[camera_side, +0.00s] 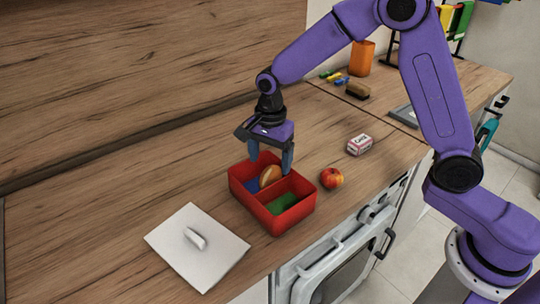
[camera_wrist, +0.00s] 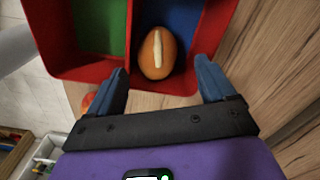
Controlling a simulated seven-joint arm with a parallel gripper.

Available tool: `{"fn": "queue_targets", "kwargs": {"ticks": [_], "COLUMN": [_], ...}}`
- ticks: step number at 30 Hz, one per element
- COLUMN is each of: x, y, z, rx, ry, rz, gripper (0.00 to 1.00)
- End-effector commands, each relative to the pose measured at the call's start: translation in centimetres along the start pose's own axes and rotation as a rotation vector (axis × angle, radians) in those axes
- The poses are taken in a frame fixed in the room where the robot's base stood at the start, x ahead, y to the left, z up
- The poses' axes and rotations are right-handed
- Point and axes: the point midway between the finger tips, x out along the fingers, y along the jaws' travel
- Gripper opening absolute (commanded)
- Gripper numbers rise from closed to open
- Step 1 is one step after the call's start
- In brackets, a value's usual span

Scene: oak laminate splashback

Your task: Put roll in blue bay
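The roll (camera_side: 269,176) is golden brown with a pale stripe on top. It lies in the blue bay (camera_side: 252,186) of a red box, close to the end wall and the divider; it also shows in the wrist view (camera_wrist: 157,54). My gripper (camera_side: 270,164) is open above the box, its two blue fingers wide apart on either side of the roll and not touching it. The wrist view also shows my gripper (camera_wrist: 162,72) with nothing between the fingers. The red box (camera_side: 262,212) also has a green bay (camera_side: 282,202), which is empty.
A red apple (camera_side: 331,178) sits right of the box, with a small carton (camera_side: 359,146) behind it. A white lid-like panel (camera_side: 197,262) with a handle lies at the front left. A brush (camera_side: 357,90) and orange cup (camera_side: 362,58) stand farther back.

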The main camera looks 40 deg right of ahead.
Motion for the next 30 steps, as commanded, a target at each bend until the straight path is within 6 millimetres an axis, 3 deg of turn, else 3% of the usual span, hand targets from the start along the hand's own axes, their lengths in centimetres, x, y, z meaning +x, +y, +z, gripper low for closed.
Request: {"fn": "queue_targets", "kwargs": {"ticks": [11, 24, 30], "x": [-0.9, -9.1, -11.9], "y": [-0.1, -0.1, -0.1], "z": [-0.1, 0.0, 0.0], "rx": [0.001, 0.000, 0.000], "ry": [0.000, 0.000, 0.000], "rz": [-0.004, -0.007, -0.004], "gripper": [0.83, 0.83, 0.83]}}
